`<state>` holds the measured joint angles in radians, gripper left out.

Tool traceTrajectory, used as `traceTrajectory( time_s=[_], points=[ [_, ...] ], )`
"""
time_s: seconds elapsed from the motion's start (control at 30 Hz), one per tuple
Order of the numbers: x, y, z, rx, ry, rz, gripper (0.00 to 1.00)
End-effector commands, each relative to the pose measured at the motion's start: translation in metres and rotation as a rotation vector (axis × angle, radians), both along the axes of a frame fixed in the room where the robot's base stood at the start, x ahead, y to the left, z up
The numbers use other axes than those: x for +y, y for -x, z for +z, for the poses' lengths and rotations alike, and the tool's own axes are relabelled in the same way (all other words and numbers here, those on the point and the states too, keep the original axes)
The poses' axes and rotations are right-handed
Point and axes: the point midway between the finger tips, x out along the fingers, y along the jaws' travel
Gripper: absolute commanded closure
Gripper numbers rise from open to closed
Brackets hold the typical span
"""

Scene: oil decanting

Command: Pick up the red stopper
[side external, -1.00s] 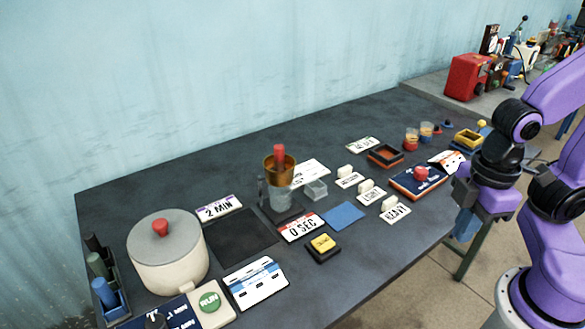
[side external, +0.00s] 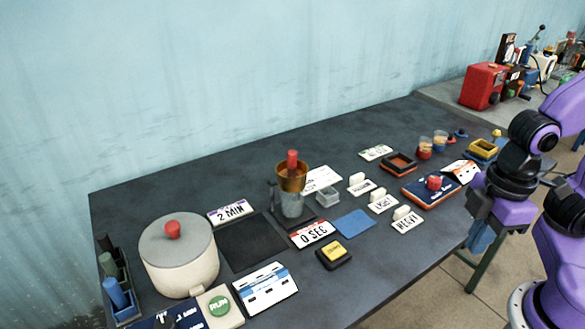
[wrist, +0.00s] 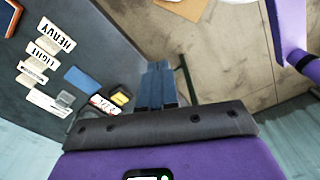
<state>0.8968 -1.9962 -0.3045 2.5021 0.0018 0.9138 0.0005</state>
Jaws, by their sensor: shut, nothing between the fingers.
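The red stopper (side external: 292,160) stands upright in the mouth of an amber funnel-like cup (side external: 292,178), which sits on a clear vessel (side external: 291,205) near the middle of the table. Its lower end is hidden inside the cup. I cannot make out the stopper in the wrist view. My gripper (side external: 482,240) is at the right, beyond the table's front edge and well away from the stopper. Its blue fingers show in the wrist view (wrist: 156,88), shut and empty, above the floor.
A pot (side external: 180,265) with a red knob stands at the left. A red button (side external: 436,182) tops a dark blue box near my gripper. Labelled cards, a blue pad (side external: 354,224) and a yellow button (side external: 333,251) lie between. The table's back left is clear.

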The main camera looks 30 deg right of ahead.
Motion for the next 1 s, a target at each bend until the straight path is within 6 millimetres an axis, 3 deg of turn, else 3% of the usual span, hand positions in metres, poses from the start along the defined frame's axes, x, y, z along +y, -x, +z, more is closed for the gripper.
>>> traceTrajectory(
  time_s=[0.23,0.4,0.77,0.87,1.0],
  points=[
    [0.0,0.0,0.0,0.0,0.0,0.0,0.97],
    [0.0,0.0,0.0,0.0,0.0,0.0,0.44],
    [0.0,-0.006,-0.001,-0.016,0.025,0.031,0.44],
    [0.0,-0.025,-0.004,-0.064,0.096,0.126,0.44],
    [0.003,-0.071,-0.006,-0.17,0.271,0.359,0.44]
  ],
)
